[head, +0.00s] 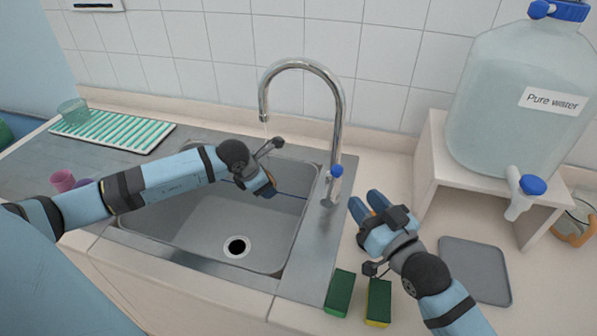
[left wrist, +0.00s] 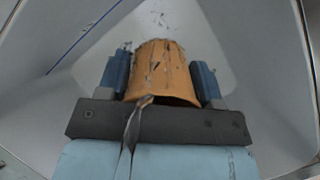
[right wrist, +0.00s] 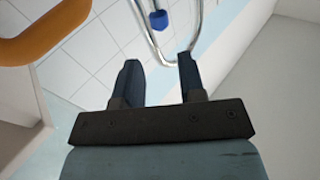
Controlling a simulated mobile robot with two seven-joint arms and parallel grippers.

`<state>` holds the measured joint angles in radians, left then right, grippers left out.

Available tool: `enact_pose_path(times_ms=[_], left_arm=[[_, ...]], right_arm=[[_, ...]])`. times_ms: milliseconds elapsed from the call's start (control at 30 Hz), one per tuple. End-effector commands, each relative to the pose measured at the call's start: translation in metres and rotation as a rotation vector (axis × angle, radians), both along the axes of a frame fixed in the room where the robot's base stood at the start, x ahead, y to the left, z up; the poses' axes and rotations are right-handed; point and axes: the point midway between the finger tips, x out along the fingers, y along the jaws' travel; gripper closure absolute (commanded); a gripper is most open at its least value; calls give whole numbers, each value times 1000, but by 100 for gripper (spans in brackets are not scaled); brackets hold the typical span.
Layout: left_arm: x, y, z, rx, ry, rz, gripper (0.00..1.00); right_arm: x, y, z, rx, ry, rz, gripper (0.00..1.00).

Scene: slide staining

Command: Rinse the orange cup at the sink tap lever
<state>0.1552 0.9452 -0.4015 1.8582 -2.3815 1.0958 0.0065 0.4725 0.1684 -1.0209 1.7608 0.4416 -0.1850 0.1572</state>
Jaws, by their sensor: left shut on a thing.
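My left gripper (head: 262,184) is over the sink basin, below the tap spout. It is shut on the orange cup (left wrist: 165,72), which shows between both fingers in the left wrist view; the arm mostly hides it in the head view. Clear and grey flecks, like water splashes, show at the cup. The chrome tap (head: 341,115) arches over the basin, with a faint thin streak under its spout. Its blue lever (head: 336,171) is at the right side. My right gripper (head: 367,203) is open and empty, right of the lever and apart from it.
The sink basin (head: 215,215) has a dark drain. Two green-yellow sponges (head: 341,291) and a grey tray (head: 476,270) lie near my right arm. A pure water jug (head: 525,90) stands on a white stand (head: 432,150).

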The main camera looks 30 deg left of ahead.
Motion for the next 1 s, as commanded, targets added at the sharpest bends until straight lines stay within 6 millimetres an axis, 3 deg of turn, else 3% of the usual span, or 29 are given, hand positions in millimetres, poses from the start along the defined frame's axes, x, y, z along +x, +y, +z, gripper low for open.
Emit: enact_pose_path(times_ms=[267, 300, 467, 633, 767, 1000], left_arm=[[0, 0, 0, 0, 0, 0, 64], [0, 0, 0, 0, 0, 0, 64], [0, 0, 0, 0, 0, 0, 64], [0, 0, 0, 0, 0, 0, 64], [0, 0, 0, 0, 0, 0, 64], [0, 0, 0, 0, 0, 0, 64]], right_arm=[[0, 0, 0, 0, 0, 0, 63], [0, 0, 0, 0, 0, 0, 65], [0, 0, 0, 0, -1, 0, 100], [3, -4, 1, -48, -112, -16, 100], [11, -14, 4, -175, -413, -58, 100], [21, -39, 9, -527, -1271, -157, 100]])
